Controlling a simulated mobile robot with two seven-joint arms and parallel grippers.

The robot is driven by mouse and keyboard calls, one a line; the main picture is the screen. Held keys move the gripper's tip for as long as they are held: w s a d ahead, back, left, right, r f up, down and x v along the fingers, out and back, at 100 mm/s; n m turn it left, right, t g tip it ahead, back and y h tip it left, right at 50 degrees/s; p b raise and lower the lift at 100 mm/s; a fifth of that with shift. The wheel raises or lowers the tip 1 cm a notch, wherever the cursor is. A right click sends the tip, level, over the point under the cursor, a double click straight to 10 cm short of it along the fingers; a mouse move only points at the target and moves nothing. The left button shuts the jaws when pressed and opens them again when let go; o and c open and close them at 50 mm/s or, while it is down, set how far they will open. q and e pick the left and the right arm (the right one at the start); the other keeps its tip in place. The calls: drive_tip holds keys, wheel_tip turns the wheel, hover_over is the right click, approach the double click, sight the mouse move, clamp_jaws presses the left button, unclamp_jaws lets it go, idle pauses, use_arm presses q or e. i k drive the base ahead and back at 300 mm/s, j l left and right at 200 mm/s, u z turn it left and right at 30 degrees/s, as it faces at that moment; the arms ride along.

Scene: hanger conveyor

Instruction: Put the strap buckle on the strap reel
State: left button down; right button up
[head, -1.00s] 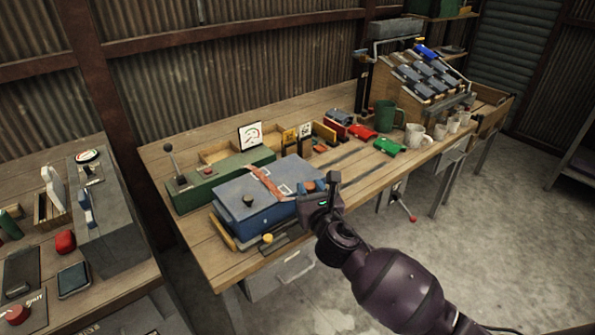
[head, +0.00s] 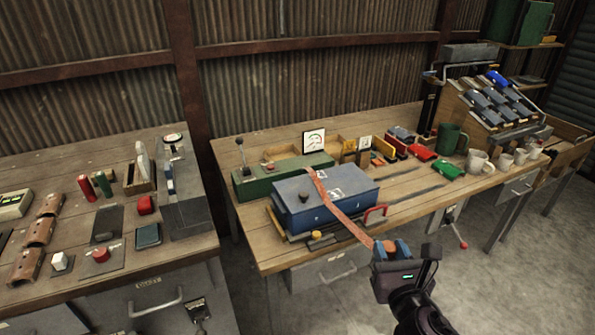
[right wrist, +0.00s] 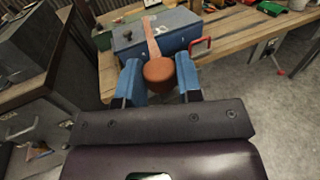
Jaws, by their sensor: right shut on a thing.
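The strap buckle, a round brown piece (right wrist: 160,72), sits between the two blue fingers of my right gripper (head: 391,248), which is shut on it. An orange-brown strap (head: 338,205) runs from it, stretched over the top of a blue case (head: 285,208) on the workbench. The gripper is in front of the bench edge, to the right of and nearer than the case. I cannot tell which part is the strap reel. My left gripper is not in view.
A red handle (head: 376,213) is at the case's right side. A green box with a lever (head: 283,173) stands behind. Mugs (head: 479,160) and a rack of dark blocks (head: 494,100) are at the right. Another bench (head: 90,262) is at the left. The floor in front is open.

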sight(296, 162)
drive_tip(key=k+u, duration=0.4)
drive_tip(key=u, duration=1.3)
drive_tip(key=l, duration=2)
drive_tip(key=l+u, duration=0.1)
drive_tip(key=l, duration=1.95)
drive_tip(key=k, duration=0.05)
